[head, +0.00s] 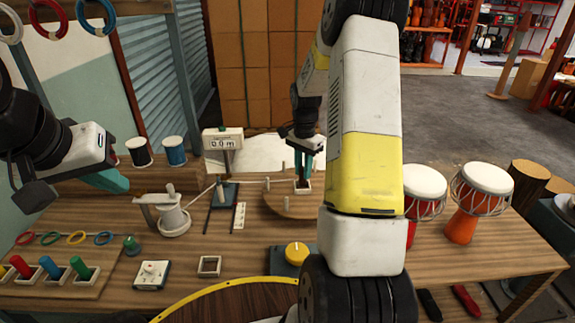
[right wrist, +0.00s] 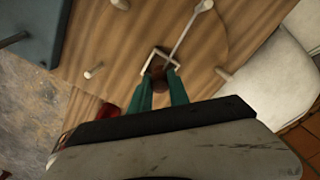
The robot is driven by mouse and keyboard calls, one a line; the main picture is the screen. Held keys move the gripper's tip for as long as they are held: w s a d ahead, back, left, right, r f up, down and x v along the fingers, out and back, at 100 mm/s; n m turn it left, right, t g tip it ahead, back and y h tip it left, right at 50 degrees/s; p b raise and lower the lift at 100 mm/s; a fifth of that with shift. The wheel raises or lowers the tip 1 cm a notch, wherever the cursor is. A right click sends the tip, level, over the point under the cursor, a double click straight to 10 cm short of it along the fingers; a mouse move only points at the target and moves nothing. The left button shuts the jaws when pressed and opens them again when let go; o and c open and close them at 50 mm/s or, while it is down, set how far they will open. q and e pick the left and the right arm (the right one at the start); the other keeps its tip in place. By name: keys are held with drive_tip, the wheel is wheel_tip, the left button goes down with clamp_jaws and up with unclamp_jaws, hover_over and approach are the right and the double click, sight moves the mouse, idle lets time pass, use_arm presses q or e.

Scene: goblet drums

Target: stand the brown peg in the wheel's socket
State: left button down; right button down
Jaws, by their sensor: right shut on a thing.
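The wheel is a round wooden disc (head: 275,206) with several light pegs standing on it, on the table's far side. Its socket is a pale square frame (head: 297,189) near the disc's right edge. My right gripper (head: 304,172) points down at the socket with its teal fingers shut on the brown peg (head: 302,183). In the right wrist view the brown peg (right wrist: 157,72) shows between the fingertips, at the socket's pale frame (right wrist: 173,61). The fingers hide part of the peg, and I cannot tell how deep it sits. My left gripper (head: 108,181) hangs at the left, away from the wheel; its jaw gap is unclear.
A display stand (head: 222,140) and a white crank device (head: 172,218) stand left of the wheel. A blue box with a yellow knob (head: 296,253) is in front. Two red drums (head: 465,226) stand at the right. My right arm covers the middle right of the head view.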

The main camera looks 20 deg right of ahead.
drive_tip(key=shift+f, duration=1.15)
drive_tip(key=shift+f, duration=0.15)
drive_tip(key=c, duration=1.2)
unclamp_jaws()
drive_tip(key=shift+c, duration=0.2)
